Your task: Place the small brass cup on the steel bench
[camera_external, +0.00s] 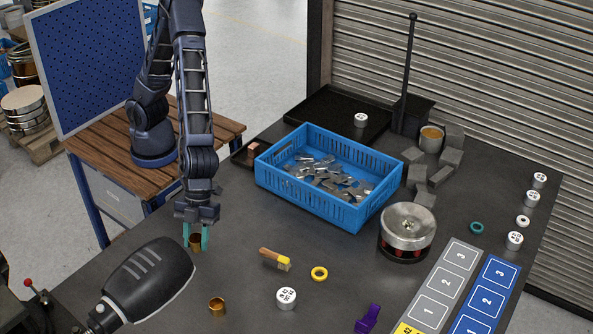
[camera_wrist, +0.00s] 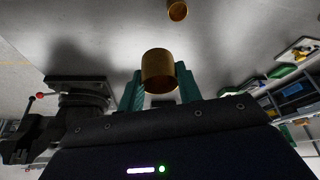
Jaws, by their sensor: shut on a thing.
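My gripper (camera_external: 196,237) points down over the left part of the dark steel bench (camera_external: 240,255). Its teal fingers are shut on a small brass cup (camera_external: 196,243), which looks upright. The held cup (camera_wrist: 158,72) also shows between the fingers in the wrist view. I cannot tell whether its base touches the bench. A second brass cup (camera_external: 217,306) stands on the bench nearer the front, apart from my gripper. It shows at the top of the wrist view (camera_wrist: 178,10).
A black lamp head (camera_external: 150,280) hangs close at the front left. A blue crate (camera_external: 310,202) of metal pieces stands to the right. A brush (camera_external: 273,258), a yellow ring (camera_external: 319,273) and a white marked disc (camera_external: 286,297) lie on the bench. A vice (camera_wrist: 85,98) shows in the wrist view.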

